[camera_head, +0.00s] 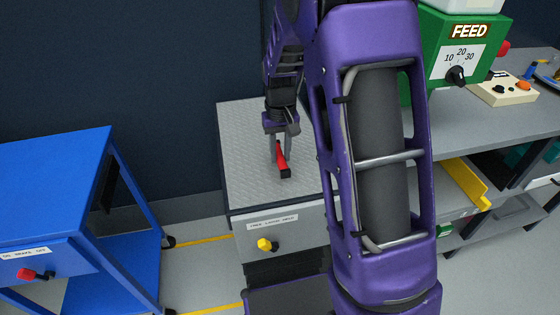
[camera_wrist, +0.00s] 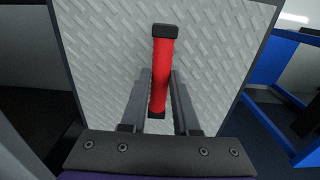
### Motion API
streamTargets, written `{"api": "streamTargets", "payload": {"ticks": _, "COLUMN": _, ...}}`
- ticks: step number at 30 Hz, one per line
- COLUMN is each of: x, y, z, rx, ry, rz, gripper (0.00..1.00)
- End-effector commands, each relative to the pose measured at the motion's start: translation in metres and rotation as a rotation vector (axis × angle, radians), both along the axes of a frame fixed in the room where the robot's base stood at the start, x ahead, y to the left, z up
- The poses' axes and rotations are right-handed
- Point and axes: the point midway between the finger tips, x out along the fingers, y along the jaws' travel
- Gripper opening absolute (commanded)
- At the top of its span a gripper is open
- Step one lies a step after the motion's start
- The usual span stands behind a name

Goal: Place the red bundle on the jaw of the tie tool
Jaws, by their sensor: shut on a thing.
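The red bundle (camera_head: 282,160) is a red bar with black ends, over the textured grey top of a cabinet. It also shows in the wrist view (camera_wrist: 161,72), lying lengthwise between my fingers. My gripper (camera_head: 281,152) is shut on the bundle, one finger on each side, and points down. I cannot tell whether the bundle touches the grey top. I cannot make out the tie tool or its jaw in either view.
The grey cabinet top (camera_head: 242,150) is otherwise clear. A blue cart (camera_head: 60,165) stands at left. At right, a grey bench (camera_head: 440,122) carries a green FEED box (camera_head: 435,40) and a beige control box (camera_head: 503,91). A yellow bracket (camera_head: 466,182) sits below.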

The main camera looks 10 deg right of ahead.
Motion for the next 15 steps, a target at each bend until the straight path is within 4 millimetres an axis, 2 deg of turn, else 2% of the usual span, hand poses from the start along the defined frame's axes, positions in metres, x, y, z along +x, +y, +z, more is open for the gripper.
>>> {"api": "streamTargets", "payload": {"ticks": 3, "x": -0.001, "y": 0.0, "z": -0.02, "rx": -0.001, "ry": 0.004, "rz": 0.0, "gripper": 0.0}}
{"api": "streamTargets", "payload": {"ticks": 6, "x": -0.001, "y": 0.0, "z": -0.03, "rx": -0.001, "ry": 0.003, "rz": 0.0, "gripper": 0.0}}
{"api": "streamTargets", "payload": {"ticks": 15, "x": 0.0, "y": 0.0, "z": -0.032, "rx": 0.0, "ry": 0.001, "rz": 0.0, "gripper": 0.0}}
